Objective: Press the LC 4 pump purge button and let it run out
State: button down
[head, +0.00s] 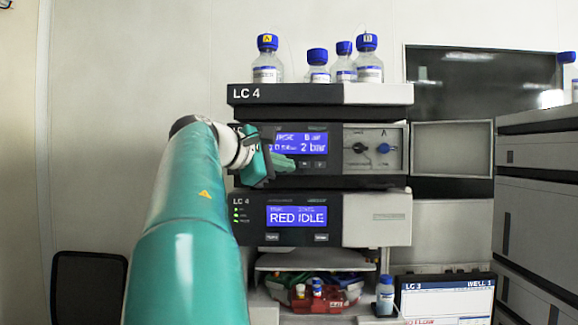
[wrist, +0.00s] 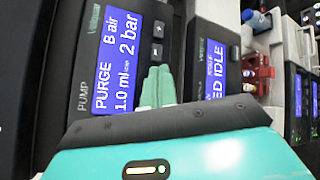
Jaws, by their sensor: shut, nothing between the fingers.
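The LC 4 pump module (head: 375,130) is the second unit down in the stack. Its lit blue display (head: 300,143) also shows in the wrist view (wrist: 118,62), reading "PURGE", "B air" and "2 bar". My gripper (head: 288,166) is shut and empty, its green fingertips (wrist: 157,82) at the pump's front panel just below the display. The purge button cannot be made out; the fingers hide part of the button row. I cannot tell whether the tips touch the panel.
The module below (head: 376,225) has a display (head: 297,216) reading "RED IDLE". Blue-capped bottles (head: 368,73) stand on the top unit (head: 290,95). An open panel (head: 452,150) is right of the pump. A red tray (head: 325,303) sits in the bay below.

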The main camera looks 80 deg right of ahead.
dwell(0.3)
jog(key=shift+s+a, duration=0.15)
jog(key=shift+a, duration=0.65)
jog(key=a, duration=0.2)
jog(key=s+a, duration=0.1)
jog(key=a, duration=0.2)
jog(key=shift+f, duration=0.1)
dwell(0.9)
